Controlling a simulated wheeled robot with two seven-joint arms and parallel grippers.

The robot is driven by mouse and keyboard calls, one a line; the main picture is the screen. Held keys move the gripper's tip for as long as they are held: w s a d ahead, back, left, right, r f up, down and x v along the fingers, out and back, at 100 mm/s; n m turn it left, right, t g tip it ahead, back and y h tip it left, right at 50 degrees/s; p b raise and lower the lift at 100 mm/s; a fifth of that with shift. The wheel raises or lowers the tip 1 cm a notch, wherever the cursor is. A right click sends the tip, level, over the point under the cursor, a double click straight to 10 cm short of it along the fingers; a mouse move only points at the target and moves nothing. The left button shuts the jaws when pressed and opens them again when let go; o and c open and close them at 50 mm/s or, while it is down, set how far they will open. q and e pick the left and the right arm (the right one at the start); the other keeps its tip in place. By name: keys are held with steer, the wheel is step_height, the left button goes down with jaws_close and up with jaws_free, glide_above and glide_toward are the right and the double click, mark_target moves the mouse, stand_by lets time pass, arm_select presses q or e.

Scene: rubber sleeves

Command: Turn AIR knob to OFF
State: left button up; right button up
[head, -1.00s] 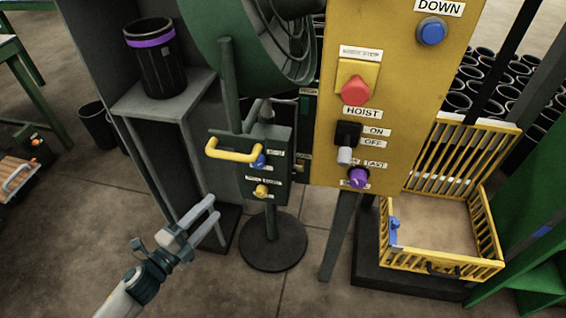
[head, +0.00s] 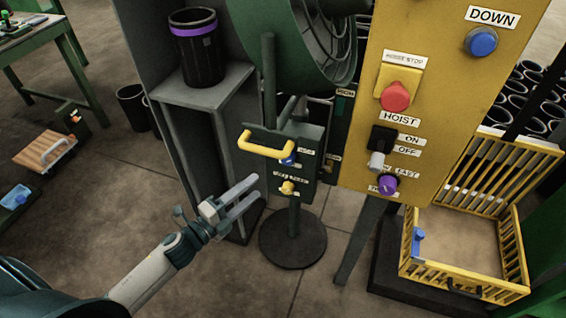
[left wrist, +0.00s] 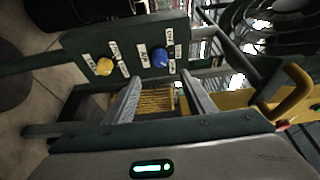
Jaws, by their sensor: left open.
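A dark green control box (head: 297,160) stands on a post and carries a blue knob (head: 288,159) above a yellow knob (head: 288,187). In the left wrist view the yellow knob (left wrist: 104,66) and the blue knob (left wrist: 160,57) face the fingers. My left gripper (head: 256,188) is open and empty, just left of the box and apart from both knobs. Its parted fingers also show in the left wrist view (left wrist: 162,77). My right gripper is not seen.
A yellow handle (head: 266,148) juts from the box above the knobs. A grey stand (head: 195,95) with a black bin (head: 196,50) is behind left. A yellow hoist panel (head: 420,120) with knobs and buttons is right. A yellow crate (head: 408,268) lies lower right.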

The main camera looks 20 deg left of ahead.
mark_target(286, 162)
arm_select(q)
steer(key=p+x, duration=0.1)
steer(key=x, duration=1.1)
steer(key=shift+w+d, duration=0.1)
steer(key=shift+w, duration=0.1)
steer(key=shift+w+d, duration=0.3)
steer(key=shift+w, duration=0.25)
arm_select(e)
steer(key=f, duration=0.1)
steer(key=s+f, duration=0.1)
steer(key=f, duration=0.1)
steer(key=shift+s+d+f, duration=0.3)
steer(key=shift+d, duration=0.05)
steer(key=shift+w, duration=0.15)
arm_select(q)
steer(key=c, duration=1)
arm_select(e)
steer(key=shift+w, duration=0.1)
